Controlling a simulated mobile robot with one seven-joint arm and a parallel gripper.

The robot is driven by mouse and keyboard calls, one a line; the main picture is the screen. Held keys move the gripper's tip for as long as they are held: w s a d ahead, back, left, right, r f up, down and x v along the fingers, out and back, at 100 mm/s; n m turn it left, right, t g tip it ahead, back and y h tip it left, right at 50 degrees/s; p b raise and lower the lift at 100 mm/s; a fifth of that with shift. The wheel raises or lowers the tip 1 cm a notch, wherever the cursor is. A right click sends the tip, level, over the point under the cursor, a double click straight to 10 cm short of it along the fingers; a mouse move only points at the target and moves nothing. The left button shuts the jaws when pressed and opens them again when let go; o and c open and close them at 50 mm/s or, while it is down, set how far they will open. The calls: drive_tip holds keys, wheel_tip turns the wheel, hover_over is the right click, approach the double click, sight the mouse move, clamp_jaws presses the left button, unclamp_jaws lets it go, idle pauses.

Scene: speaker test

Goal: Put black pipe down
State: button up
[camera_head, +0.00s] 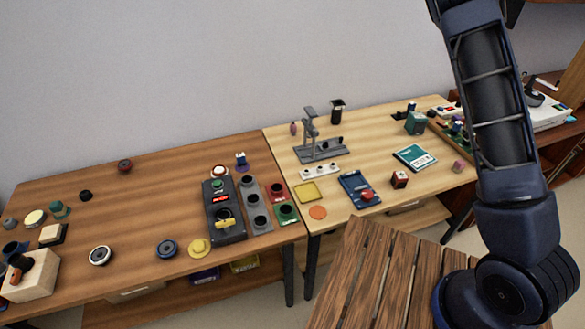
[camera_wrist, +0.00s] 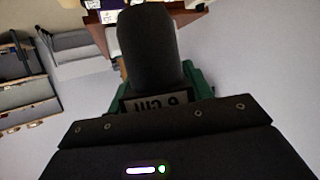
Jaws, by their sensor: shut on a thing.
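A dark, rounded black pipe (camera_wrist: 150,45) stands out from my gripper (camera_wrist: 158,82) in the wrist view. Green parts show on both sides of the pipe's base, and a label reading "6 cm" upside down sits below it. My gripper is shut on the pipe, which is held in the air. The far end of my arm and the pipe are out of sight in the head view, where only my arm links show at the right.
A brown table (camera_head: 130,189) at left and a lighter table (camera_head: 280,151) beside it carry many small parts. A slatted wooden surface (camera_head: 365,262) in front looks bare.

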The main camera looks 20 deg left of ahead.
drive_tip(key=w+a+f+n+y, duration=0.1)
drive_tip(key=w+a+n+y, duration=0.25)
drive_tip(key=a, duration=1.15)
drive_tip(key=w+a+n+y, duration=0.25)
drive_tip(key=a+y, duration=0.25)
drive_tip(key=a, duration=1)
drive_tip(key=s+a+n+g+y, duration=0.1)
drive_tip(key=s+a+n+y, duration=0.1)
drive_tip(key=a, duration=0.7)
drive_tip(key=s+a+n+g+y, duration=0.1)
drive_tip(key=s+a+n, duration=0.1)
drive_tip(key=a, duration=0.7)
drive_tip(key=s+a+n+g+y, duration=0.2)
drive_tip(key=s+a+n, duration=0.1)
drive_tip(key=a, duration=0.7)
drive_tip(key=shift+s+r+y, duration=0.1)
drive_tip(key=shift+s+y, duration=0.2)
drive_tip(key=shift+y, duration=0.05)
drive_tip(key=s+a+r+n+g+y, duration=0.2)
drive_tip(key=s+a+n+g, duration=0.3)
drive_tip(key=s+a, duration=1.05)
drive_tip(key=s+a+r+n+g+y, duration=0.15)
drive_tip(key=s+a+n+g, duration=0.35)
drive_tip(key=s+a, duration=1.05)
drive_tip(key=n+g+h, duration=0.1)
drive_tip(key=n+g, duration=0.2)
drive_tip(key=g, duration=0.1)
hover_over(211, 152)
wheel_tip(211, 152, down, 17)
drive_tip(key=shift+r, duration=0.15)
